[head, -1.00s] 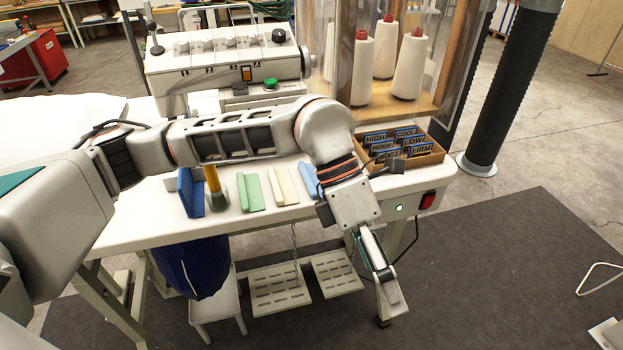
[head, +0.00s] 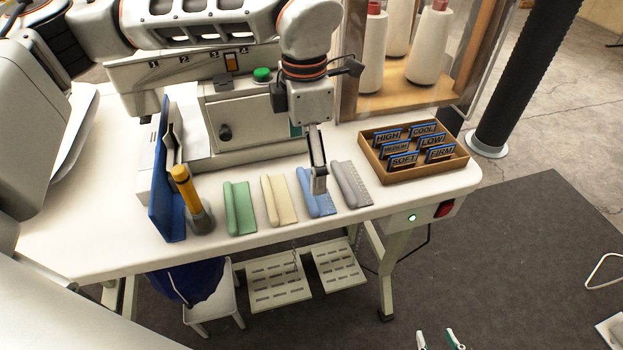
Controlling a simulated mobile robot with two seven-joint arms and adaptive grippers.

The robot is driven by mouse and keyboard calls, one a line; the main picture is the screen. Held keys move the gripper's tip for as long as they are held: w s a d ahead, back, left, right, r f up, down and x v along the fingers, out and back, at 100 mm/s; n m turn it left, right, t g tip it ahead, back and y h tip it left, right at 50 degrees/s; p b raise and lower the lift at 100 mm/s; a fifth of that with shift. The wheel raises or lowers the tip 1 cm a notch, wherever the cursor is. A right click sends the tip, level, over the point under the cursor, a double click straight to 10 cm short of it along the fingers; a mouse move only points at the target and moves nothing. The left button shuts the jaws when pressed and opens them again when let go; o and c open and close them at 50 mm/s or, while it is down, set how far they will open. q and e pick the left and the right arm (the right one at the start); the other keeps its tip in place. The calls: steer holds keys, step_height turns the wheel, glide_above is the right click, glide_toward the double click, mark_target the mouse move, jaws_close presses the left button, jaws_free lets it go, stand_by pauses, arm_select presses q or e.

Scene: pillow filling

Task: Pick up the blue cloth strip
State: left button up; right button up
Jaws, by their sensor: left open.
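The blue cloth strip (head: 317,207) lies on the white table near its front edge, between a cream strip (head: 278,201) and a grey strip (head: 351,185). My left gripper (head: 319,183) points down over the blue strip and hides part of it. It is open, and its fingers appear one behind the other from this angle. I cannot tell whether the fingertips touch the strip. My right gripper (head: 437,339) shows only as two separated fingertips at the bottom edge, open and empty, away from the table.
A green strip (head: 239,208) lies left of the cream one. Further left are a yellow-handled tool (head: 187,185) and a blue upright panel (head: 160,190). The machine (head: 222,120) stands behind.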

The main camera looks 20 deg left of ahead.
mark_target(308, 187)
arm_select(q)
steer(key=shift+s+d+f, duration=0.1)
steer(key=shift+s+f, duration=0.05)
steer(key=shift+f, duration=0.3)
steer(key=shift+s+d+f, duration=0.1)
steer(key=shift+s+f, duration=0.05)
steer(key=shift+f, duration=0.3)
steer(key=shift+w+f, duration=0.15)
steer(key=shift+f, duration=1.15)
steer(key=shift+w+f, duration=0.15)
steer(key=shift+f, duration=1.15)
steer(key=c, duration=0.7)
